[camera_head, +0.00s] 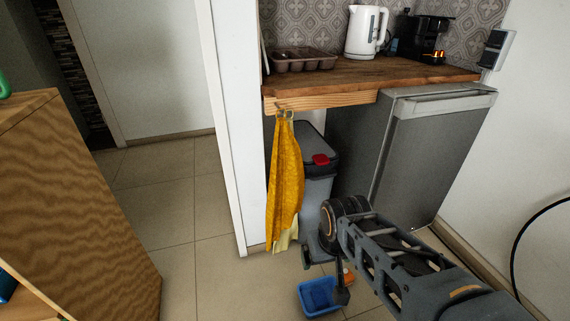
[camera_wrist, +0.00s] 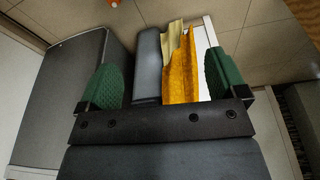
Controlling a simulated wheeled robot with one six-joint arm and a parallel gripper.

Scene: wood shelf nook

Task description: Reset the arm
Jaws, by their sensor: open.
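My arm reaches in from the lower right in the head view, and its dark outer end hangs in front of the grey bin. In the wrist view my gripper (camera_wrist: 163,75) has its two green fingers wide apart with nothing held between them. Behind the gap are the grey bin (camera_wrist: 147,60) and the yellow towel (camera_wrist: 181,75), which look apart from the fingers. In the head view the towel (camera_head: 286,175) hangs from a hook under the wooden counter. My fingertips are hard to make out in the head view.
The bin (camera_head: 317,150) with a red latch stands beside a grey fridge (camera_head: 432,160). A blue container (camera_head: 318,296) and an orange object (camera_head: 347,275) are on the floor near my arm. The counter (camera_head: 350,76) holds a kettle (camera_head: 365,32), a muffin tray (camera_head: 303,59) and a coffee machine (camera_head: 422,38). Open floor lies left.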

